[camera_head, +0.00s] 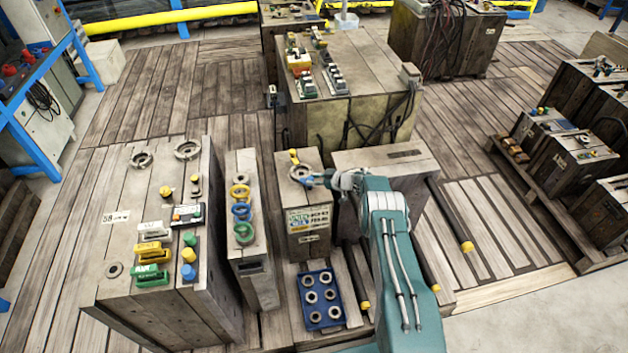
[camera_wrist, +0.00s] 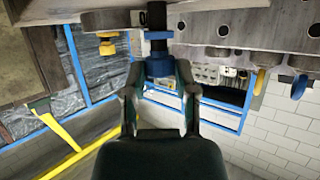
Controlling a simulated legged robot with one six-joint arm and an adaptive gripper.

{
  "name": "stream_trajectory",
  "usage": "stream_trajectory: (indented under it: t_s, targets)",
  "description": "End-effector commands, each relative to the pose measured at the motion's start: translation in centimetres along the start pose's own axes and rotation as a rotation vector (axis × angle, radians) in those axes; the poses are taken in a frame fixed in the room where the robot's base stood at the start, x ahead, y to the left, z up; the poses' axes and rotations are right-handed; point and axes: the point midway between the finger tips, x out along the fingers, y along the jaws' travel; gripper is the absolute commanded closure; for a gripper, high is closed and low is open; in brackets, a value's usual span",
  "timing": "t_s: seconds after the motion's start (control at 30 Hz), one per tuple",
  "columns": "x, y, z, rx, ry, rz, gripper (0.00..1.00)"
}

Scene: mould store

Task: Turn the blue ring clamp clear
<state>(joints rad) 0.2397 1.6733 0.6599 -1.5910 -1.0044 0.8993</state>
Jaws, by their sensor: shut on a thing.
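My gripper (camera_head: 322,179) is at the top of a small grey-brown mould block (camera_head: 307,245) in the head view. In the wrist view my gripper (camera_wrist: 159,78) has its two fingers closed on a blue ring clamp (camera_wrist: 158,64), one finger on each side. The clamp sits around a dark upright post (camera_wrist: 157,38). A little blue of the clamp (camera_head: 308,181) shows beside my fingertips in the head view. The fingers hide part of it, and I cannot tell how far it is turned.
A yellow clamp (camera_head: 294,157) stands close to my gripper on the same block. A narrow block (camera_head: 250,270) to the left bears yellow, blue and green rings. A blue tray (camera_head: 319,321) of grey rings lies in front. A larger block (camera_head: 345,115) stands behind.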

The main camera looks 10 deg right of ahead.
Motion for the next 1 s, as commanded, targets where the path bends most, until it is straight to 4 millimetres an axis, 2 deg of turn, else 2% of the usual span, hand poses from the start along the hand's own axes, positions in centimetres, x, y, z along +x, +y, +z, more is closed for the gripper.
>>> stream_trajectory:
  t_s: [0.17,0.2,0.23,0.27,0.73,1.0]
  targets:
    - [0.0,0.2,-0.3,-0.003,0.003,0.005,1.00]
    - [0.0,0.2,-0.3,-0.003,0.003,0.006,0.49]
    - [0.0,0.2,-0.3,-0.003,0.002,0.006,0.36]
    - [0.0,0.2,-0.3,-0.002,0.002,0.005,0.28]
    - [-0.5,0.1,-0.1,0.001,0.001,0.003,0.28]
    - [-3.8,0.2,-0.2,0.001,0.000,0.005,0.28]
